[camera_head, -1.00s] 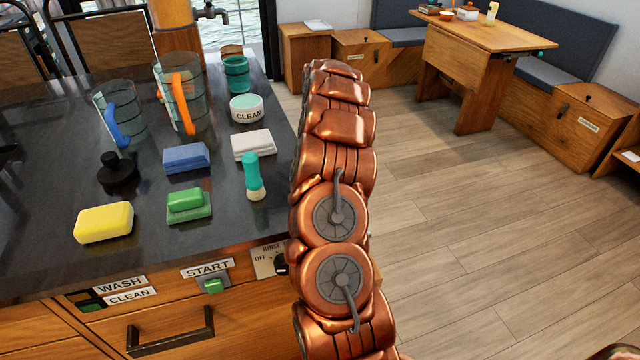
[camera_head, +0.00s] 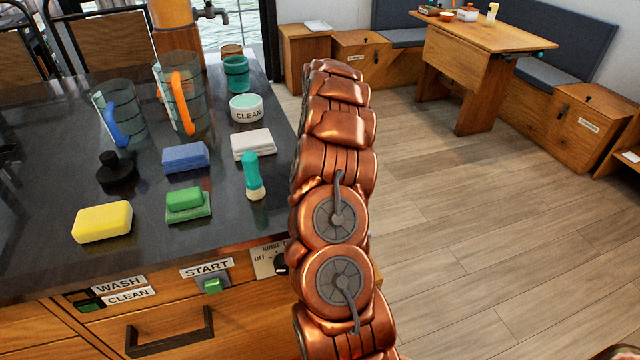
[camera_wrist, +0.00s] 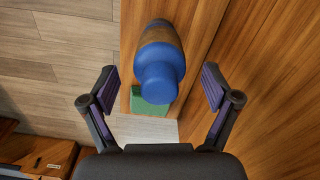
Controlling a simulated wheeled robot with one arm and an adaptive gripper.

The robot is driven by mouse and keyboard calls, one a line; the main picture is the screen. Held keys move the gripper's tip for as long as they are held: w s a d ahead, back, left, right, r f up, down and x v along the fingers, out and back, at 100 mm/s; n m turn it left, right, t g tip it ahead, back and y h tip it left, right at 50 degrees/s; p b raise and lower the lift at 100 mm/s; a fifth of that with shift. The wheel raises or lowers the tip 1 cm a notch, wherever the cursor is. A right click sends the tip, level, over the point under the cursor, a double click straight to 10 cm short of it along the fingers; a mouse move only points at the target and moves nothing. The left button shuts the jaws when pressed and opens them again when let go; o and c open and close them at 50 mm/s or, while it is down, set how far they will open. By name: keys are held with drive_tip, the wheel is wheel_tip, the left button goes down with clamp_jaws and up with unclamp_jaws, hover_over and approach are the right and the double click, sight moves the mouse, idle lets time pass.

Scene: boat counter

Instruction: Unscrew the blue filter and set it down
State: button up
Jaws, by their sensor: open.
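A blue filter (camera_wrist: 159,67) shows in the wrist view, at the top centre, with a rounded lower end and a brownish band near its upper part. My gripper (camera_wrist: 158,88) is open, with one finger on each side of the filter and visible gaps to both. The fingers do not appear to touch it. How the filter is fixed at its top cannot be seen. The head view shows my copper arm but neither the gripper nor the filter.
A green patch (camera_wrist: 150,104) lies beyond the filter, with a wooden panel (camera_wrist: 265,80) close on the right. The counter (camera_head: 60,270) holds sponges, jugs, a brush and a CLEAN tub (camera_head: 247,107). The floor (camera_head: 500,220) at right is clear.

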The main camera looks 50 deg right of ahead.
drive_tip(key=shift+m, duration=0.4)
drive_tip(key=shift+m, duration=0.9)
drive_tip(key=shift+c, duration=0.2)
drive_tip(key=c, duration=1)
drive_tip(key=shift+n, duration=0.9)
drive_tip(key=shift+n, duration=0.8)
